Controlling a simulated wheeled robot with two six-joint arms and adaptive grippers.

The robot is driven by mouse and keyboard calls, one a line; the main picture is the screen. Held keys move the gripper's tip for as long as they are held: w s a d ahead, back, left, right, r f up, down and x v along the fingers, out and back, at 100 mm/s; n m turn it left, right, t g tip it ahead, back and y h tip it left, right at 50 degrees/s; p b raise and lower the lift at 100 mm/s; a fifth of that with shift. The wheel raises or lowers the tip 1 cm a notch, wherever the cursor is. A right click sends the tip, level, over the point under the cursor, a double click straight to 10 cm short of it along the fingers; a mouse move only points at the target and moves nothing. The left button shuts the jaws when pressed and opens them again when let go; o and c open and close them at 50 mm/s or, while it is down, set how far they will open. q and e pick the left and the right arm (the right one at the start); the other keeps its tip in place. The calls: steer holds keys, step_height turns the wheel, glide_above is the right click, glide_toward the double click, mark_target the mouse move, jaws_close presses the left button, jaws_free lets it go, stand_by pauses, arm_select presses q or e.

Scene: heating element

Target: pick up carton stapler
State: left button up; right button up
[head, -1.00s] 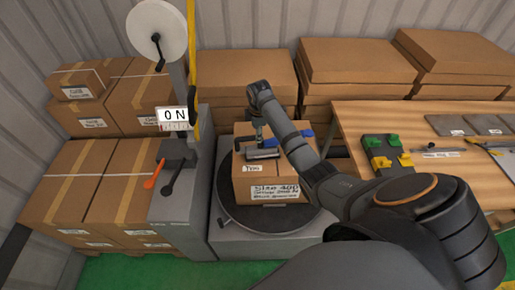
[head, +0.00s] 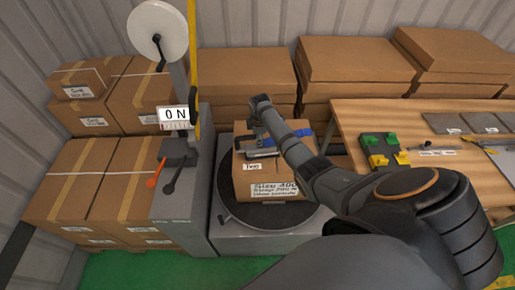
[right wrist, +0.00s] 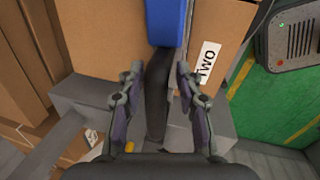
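The carton stapler, with a grey body (head: 262,153) and a blue part (head: 303,136), lies on top of the cardboard box labelled "Two" (head: 272,189). My right arm reaches over the box from the right and hides part of the stapler. In the right wrist view, the stapler's blue part (right wrist: 166,22) and dark handle (right wrist: 157,100) run between the fingers of my right gripper (right wrist: 160,70). The fingers are open, one on each side of the handle, with a visible gap on both sides. My left gripper is not in view.
The box stands on a round dark turntable (head: 230,205) beside a grey post with a "0 N" display (head: 173,115). Stacked cartons (head: 110,180) stand at the left and behind.

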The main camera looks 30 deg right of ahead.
jaws_close()
